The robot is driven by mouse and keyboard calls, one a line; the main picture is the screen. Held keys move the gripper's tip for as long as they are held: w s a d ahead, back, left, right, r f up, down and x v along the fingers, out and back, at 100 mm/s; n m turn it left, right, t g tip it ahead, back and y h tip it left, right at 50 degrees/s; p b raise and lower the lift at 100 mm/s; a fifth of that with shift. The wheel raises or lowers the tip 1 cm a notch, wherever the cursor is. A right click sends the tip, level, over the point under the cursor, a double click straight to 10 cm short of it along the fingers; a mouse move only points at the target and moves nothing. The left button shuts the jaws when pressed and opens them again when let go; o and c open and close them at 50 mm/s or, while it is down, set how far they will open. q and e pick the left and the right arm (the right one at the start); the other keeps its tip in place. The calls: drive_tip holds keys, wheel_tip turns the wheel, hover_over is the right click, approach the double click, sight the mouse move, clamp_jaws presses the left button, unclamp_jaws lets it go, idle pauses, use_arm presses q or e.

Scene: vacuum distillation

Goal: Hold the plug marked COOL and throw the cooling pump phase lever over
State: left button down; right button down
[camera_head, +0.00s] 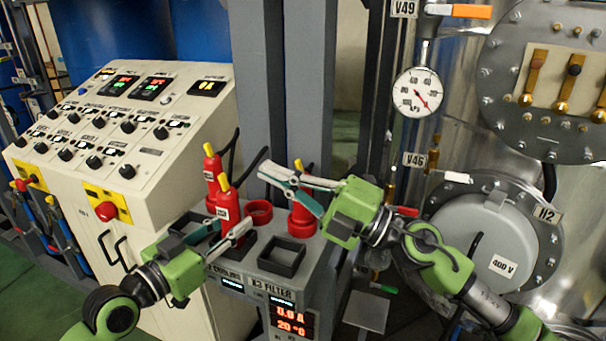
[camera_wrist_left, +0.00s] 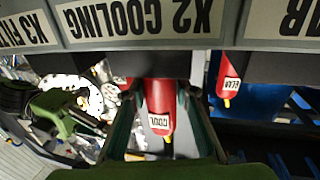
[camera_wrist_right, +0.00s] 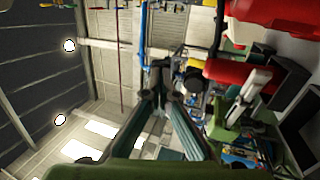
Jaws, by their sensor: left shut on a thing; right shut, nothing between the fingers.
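The red plug marked COOL (camera_head: 228,200) stands upright on the grey socket unit (camera_head: 330,262), at the label X2 COOLING (camera_head: 225,275). My left gripper (camera_head: 225,233) is shut on it, one finger on each side. In the left wrist view the COOL plug (camera_wrist_left: 160,105) sits between the fingers. My right gripper (camera_head: 268,174) is shut and empty, above and to the right of the COOL plug, in front of another red plug (camera_head: 302,215). In the right wrist view its fingertips (camera_wrist_right: 160,72) meet. I cannot make out which part is the cooling pump phase lever.
Another red plug (camera_head: 211,165) stands behind the COOL plug. An empty black square frame (camera_head: 283,257) and a red ring (camera_head: 259,211) are on the unit. A control console (camera_head: 130,135) with a red button (camera_head: 106,211) is left. A vessel (camera_head: 480,235) stands right.

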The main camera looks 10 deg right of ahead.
drive_tip(key=s+d, duration=0.1)
drive_tip(key=d, duration=0.1)
drive_tip(key=s+d+r, duration=0.1)
drive_tip(key=s+d, duration=0.1)
drive_tip(key=shift+s+d+r, duration=0.1)
drive_tip(key=shift+s+d, duration=0.1)
drive_tip(key=shift+d, duration=0.1)
use_arm(q)
drive_tip(key=c, duration=1.6)
unclamp_jaws()
drive_tip(key=shift+o, duration=0.2)
drive_tip(key=v, duration=1.2)
